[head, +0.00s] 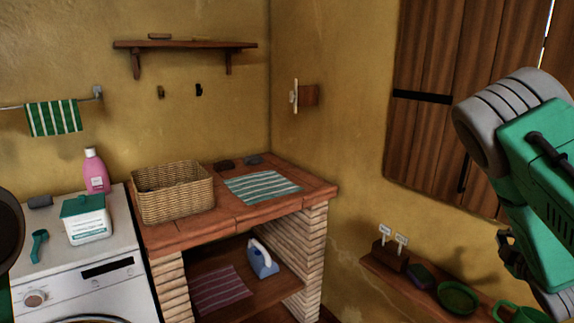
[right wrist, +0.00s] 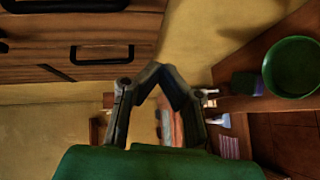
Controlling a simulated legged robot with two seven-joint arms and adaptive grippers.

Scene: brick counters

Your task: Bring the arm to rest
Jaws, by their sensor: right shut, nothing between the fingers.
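My right arm comes down the right side of the head view in green and grey. Its gripper (head: 510,258) is partly seen against the wall, above the low wooden shelf. In the right wrist view the two dark fingers of the gripper (right wrist: 163,72) bend inward and meet at their tips, with nothing held between them. My left gripper is not in view.
The low shelf (head: 408,283) holds a green bowl (head: 458,297) and a green cup (head: 520,313). Wooden shutters (head: 440,120) are behind the arm. A brick counter (head: 250,215) carries a wicker basket (head: 172,195) and striped cloth (head: 262,186); a washing machine (head: 85,285) stands left.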

